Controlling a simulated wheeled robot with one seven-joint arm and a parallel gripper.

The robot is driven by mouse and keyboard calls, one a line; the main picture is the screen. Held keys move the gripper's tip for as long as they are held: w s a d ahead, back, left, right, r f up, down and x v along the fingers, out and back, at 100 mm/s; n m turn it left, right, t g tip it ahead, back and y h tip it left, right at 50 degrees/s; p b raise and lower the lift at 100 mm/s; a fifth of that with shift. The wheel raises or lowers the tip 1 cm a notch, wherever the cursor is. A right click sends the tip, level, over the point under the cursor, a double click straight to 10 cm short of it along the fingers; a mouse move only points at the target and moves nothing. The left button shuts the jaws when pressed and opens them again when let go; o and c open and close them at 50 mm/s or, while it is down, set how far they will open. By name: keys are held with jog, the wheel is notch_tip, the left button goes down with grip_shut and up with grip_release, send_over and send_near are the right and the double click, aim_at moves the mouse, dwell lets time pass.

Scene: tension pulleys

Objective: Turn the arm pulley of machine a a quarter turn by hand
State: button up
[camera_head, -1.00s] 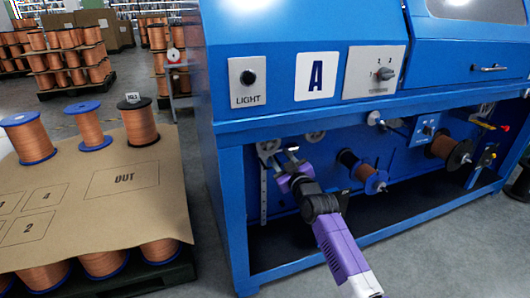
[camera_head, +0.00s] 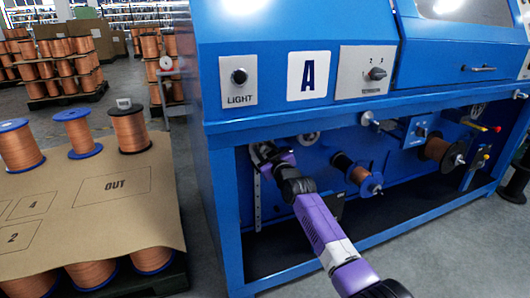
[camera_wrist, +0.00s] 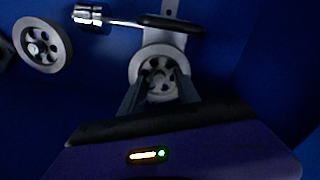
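Machine A is the blue cabinet with the white "A" plate (camera_head: 308,76). In the wrist view, a pale spoked pulley (camera_wrist: 157,57) sits straight ahead of my gripper (camera_wrist: 160,78), in front of a pale vertical strip. Its lower part lies between my two fingers, which stand apart; whether they touch it is unclear. In the head view, my gripper (camera_head: 262,153) is under the cabinet's upper edge at the left and hides this pulley. A second spoked pulley (camera_wrist: 43,45) is to the left in the wrist view; it shows in the head view (camera_head: 309,138) right of my gripper.
A black-handled lever with a metal end (camera_wrist: 172,22) lies just above the pulley in the wrist view. A cardboard-topped pallet (camera_head: 85,215) with spools stands left. Grey floor is clear at the lower right.

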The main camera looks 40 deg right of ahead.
grip_shut()
dwell(0.3)
